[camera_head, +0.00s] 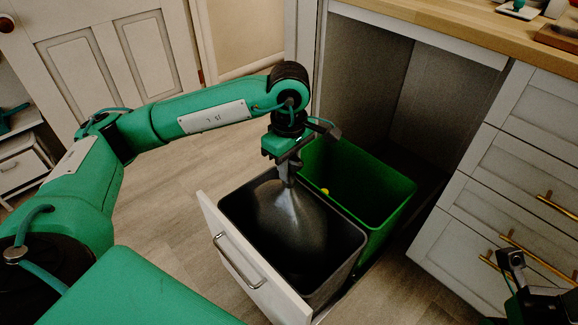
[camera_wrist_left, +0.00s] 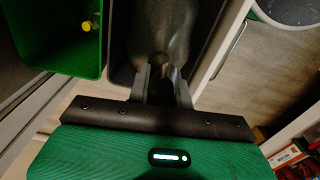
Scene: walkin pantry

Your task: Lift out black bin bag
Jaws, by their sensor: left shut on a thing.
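The black bin bag (camera_head: 293,222) is gathered to a narrow neck at its top and widens downward inside the dark bin (camera_head: 347,233) of the pulled-out drawer. My left gripper (camera_head: 287,176) is above this bin, pointing down, and is shut on the bag's neck. In the left wrist view the fingers (camera_wrist_left: 162,82) close on the bag (camera_wrist_left: 163,32); the bag's lower part is still within the bin walls. My right gripper (camera_head: 511,264) is partly in view at the lower right, in front of the drawers, away from the bag; its jaw opening is unclear.
A green bin (camera_head: 388,192) with a small yellow thing (camera_head: 324,191) inside stands right behind the dark bin. The white drawer front (camera_head: 248,268) with a handle is on the near side. A cabinet with drawers (camera_head: 520,185) and a wooden counter (camera_head: 440,22) bound the right. Floor at left is clear.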

